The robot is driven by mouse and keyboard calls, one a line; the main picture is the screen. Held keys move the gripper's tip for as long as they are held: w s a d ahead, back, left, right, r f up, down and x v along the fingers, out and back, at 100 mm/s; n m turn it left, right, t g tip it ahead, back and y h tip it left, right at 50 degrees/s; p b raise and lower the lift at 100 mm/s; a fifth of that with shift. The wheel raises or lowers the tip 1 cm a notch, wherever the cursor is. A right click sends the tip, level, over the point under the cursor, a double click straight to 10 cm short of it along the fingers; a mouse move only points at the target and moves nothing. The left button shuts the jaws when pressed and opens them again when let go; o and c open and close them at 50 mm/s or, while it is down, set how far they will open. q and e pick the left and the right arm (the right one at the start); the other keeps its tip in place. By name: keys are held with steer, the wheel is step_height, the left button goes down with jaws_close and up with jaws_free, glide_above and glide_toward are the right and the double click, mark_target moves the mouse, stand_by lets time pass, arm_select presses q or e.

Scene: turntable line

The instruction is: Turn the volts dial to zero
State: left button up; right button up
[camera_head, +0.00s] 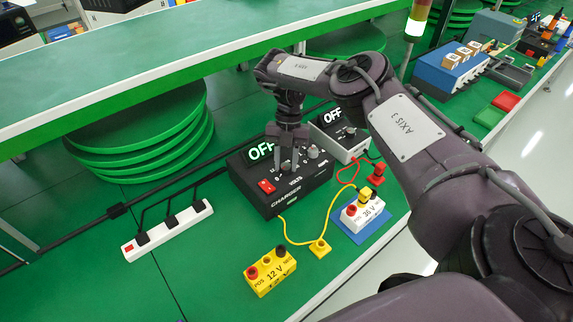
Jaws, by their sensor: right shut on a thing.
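The black charger (305,183) stands on the green bench, with a lit display reading OFF (261,151), a red switch (266,186) and the label VOLTS on its sloped front. My right gripper (287,166) points down at the charger, just above the VOLTS label, with its fingers shut on the volts dial. The fingers mostly hide the dial, so I cannot read its setting. A second grey knob (312,151) sits to the right of the fingers. My left gripper is out of view.
A white unit (349,147), also reading OFF, stands close behind the charger. A yellow 12 V block (269,272) and a white 36 V block (362,213) with cables are in front. A white power strip (168,229) lies left. A shelf (200,50) overhangs behind.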

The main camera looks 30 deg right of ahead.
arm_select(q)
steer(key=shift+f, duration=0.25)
arm_select(e)
steer(key=shift+n, duration=0.3)
steer(key=o, duration=1)
steer(key=shift+c, duration=0.2)
